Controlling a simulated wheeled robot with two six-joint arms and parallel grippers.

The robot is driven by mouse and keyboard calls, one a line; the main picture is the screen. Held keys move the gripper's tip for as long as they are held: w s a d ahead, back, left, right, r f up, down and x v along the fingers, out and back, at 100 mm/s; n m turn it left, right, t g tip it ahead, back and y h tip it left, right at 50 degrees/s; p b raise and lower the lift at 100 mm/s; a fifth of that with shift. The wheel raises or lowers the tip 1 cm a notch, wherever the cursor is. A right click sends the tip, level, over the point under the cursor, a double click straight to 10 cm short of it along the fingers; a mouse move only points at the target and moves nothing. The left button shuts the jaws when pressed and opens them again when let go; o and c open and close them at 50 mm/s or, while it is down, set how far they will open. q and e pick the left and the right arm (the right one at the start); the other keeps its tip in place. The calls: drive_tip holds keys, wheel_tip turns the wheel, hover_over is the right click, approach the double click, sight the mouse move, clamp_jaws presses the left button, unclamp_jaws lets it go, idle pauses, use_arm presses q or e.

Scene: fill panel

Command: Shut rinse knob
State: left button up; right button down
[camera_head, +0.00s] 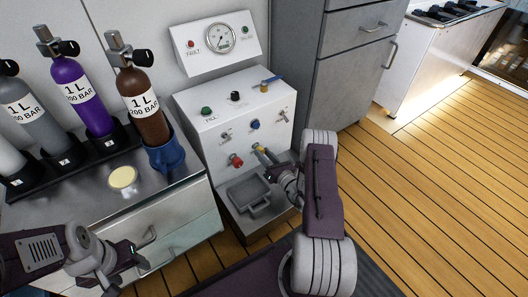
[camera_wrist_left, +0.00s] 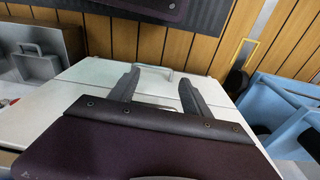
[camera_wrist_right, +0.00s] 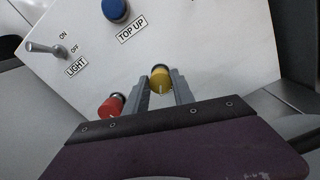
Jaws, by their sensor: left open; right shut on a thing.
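A white fill panel (camera_head: 212,128) stands in the middle of the head view with several coloured knobs. My right gripper (camera_wrist_right: 161,80) is at the panel's lower front, shut on a yellow knob (camera_wrist_right: 161,74), with one finger on each side of it. The yellow knob also shows in the head view (camera_head: 259,148). Its label is hidden, so I cannot read whether it says rinse. A red knob (camera_wrist_right: 110,105) sits just left of my right gripper; it also shows in the head view (camera_head: 236,160). My left gripper (camera_wrist_left: 160,82) is open and empty above the white cabinet.
A blue TOP UP knob (camera_wrist_right: 116,10) and a LIGHT toggle (camera_wrist_right: 44,48) are above the yellow knob. A grey tray (camera_head: 248,194) is below. Several gas cylinders (camera_head: 84,97) and a brown one in a blue holder (camera_head: 166,156) stand left. Wooden floor (camera_head: 440,170) is clear at right.

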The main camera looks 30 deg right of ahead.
drive_tip(key=m+p, duration=0.1)
drive_tip(key=m, duration=0.1)
drive_tip(key=shift+r+m+p, duration=0.1)
drive_tip(key=shift+m+p, duration=0.2)
drive_tip(key=shift+m, duration=0.1)
drive_tip(key=m+p, duration=0.1)
drive_tip(key=m, duration=0.2)
drive_tip(key=shift+m, duration=0.3)
drive_tip(key=m+p, duration=0.1)
drive_tip(key=m, duration=0.2)
drive_tip(key=shift+m+p, duration=0.3)
drive_tip(key=shift+f+m+p, duration=0.15)
drive_tip(key=shift+m+p, duration=0.05)
drive_tip(key=shift+m, duration=3)
drive_tip(key=shift+f+m+p, duration=0.15)
drive_tip(key=shift+m+p, duration=0.05)
drive_tip(key=shift+m, duration=3)
drive_tip(key=shift+f+m+p, duration=0.15)
drive_tip(key=shift+m+p, duration=0.05)
drive_tip(key=shift+m, duration=3)
drive_tip(key=c, duration=1.1)
unclamp_jaws()
